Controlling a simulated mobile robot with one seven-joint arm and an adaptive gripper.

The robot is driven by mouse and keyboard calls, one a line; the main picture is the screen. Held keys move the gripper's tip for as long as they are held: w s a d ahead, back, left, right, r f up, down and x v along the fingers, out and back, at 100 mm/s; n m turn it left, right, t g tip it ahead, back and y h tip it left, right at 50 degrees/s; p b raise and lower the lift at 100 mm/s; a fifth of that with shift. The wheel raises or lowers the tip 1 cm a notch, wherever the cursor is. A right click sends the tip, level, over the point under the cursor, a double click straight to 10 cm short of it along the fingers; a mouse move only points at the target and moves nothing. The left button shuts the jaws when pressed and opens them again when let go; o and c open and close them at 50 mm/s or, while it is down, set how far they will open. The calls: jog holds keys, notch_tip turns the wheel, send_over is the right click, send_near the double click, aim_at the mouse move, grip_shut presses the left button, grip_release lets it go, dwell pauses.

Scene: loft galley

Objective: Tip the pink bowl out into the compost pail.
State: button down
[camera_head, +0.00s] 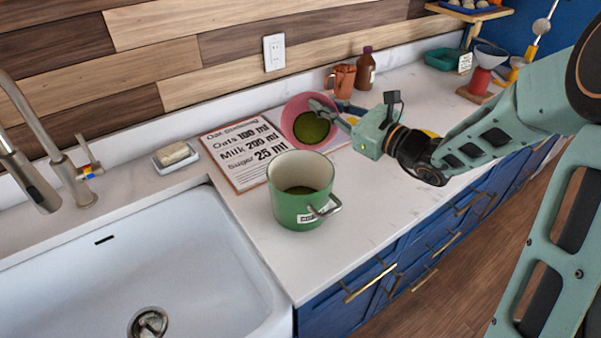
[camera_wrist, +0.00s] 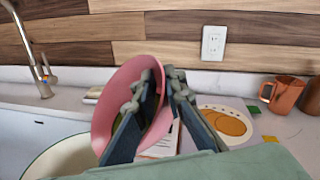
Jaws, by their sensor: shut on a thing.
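The pink bowl (camera_head: 291,113) is tilted on its side, its mouth facing the head camera. Green contents (camera_head: 311,128) show inside it. My gripper (camera_head: 322,108) is shut on the bowl's right side wall; the wrist view shows the dark fingers (camera_wrist: 160,90) across the pink rim (camera_wrist: 103,118). The green compost pail (camera_head: 290,208) stands upright on the counter, in front of the bowl, with a label and a metal handle. Something dark lies in its bottom. Its cream rim (camera_wrist: 45,158) shows at lower left in the wrist view.
A recipe board (camera_head: 240,160) lies behind the pail. The white sink (camera_head: 90,270) and faucet are at left, with a soap dish (camera_head: 176,160) between. An orange mug (camera_head: 343,80) and brown bottle (camera_head: 365,68) stand at the back. The counter right of the pail is clear.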

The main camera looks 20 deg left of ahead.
jog(key=shift+s+r+n+y+b, duration=0.3)
jog(key=shift+s+r+n+b, duration=0.35)
jog(key=shift+b, duration=0.55)
jog(key=shift+s+f+n+t+y+b, duration=0.45)
jog(key=shift+n+b, duration=0.4)
jog(key=shift+b, duration=1.1)
jog(key=shift+s+r+n+y+b, duration=0.5)
jog(key=shift+s+n+b, duration=0.3)
jog(key=shift+b, duration=0.55)
jog(key=shift+s+r+n+g+y+b, duration=0.25)
jog(key=shift+s+n+b, duration=0.4)
jog(key=shift+b, duration=0.3)
jog(key=shift+s+r+n+g+y+b, duration=0.1)
jog(key=shift+s+n+y+b, duration=0.1)
jog(key=shift+s+n+b, duration=0.45)
jog(key=shift+s+r+n+g+y+b, duration=0.25)
jog(key=shift+s+n+y+b, duration=0.4)
jog(key=shift+b, duration=1.2)
jog(key=shift+s+n+g+y+b, duration=0.35)
jog(key=shift+s+n+b, duration=0.55)
jog(key=shift+b, duration=0.9)
